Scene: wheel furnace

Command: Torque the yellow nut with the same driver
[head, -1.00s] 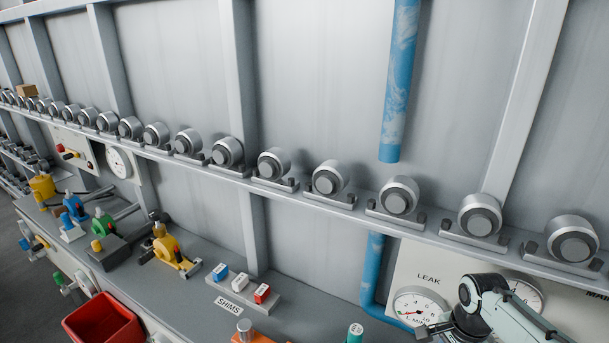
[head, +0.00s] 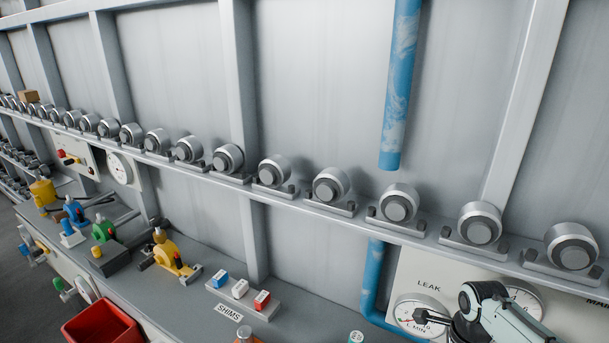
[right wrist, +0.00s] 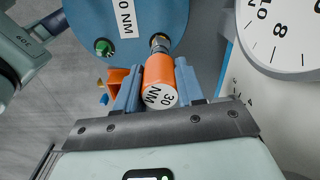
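My right gripper (right wrist: 158,88) has its two blue fingers closed on either side of an orange driver (right wrist: 160,75) marked "30 NM". The driver's silver socket tip (right wrist: 159,43) points at a blue round plate (right wrist: 140,22) and meets or nearly meets its lower edge. A green nut (right wrist: 104,47) sits on this plate, left of the socket. No yellow nut can be made out; the driver hides what is at its tip. In the head view my right arm enters at the lower right, in front of the gauges.
A gauge marked LEAK (head: 418,311) is behind my right arm. A grey ledge (head: 215,290) holds a shims rack (head: 240,296) and coloured fixtures. A red bin (head: 102,322) is at the lower left. A roller rail (head: 300,198) and blue pipe (head: 398,95) are above.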

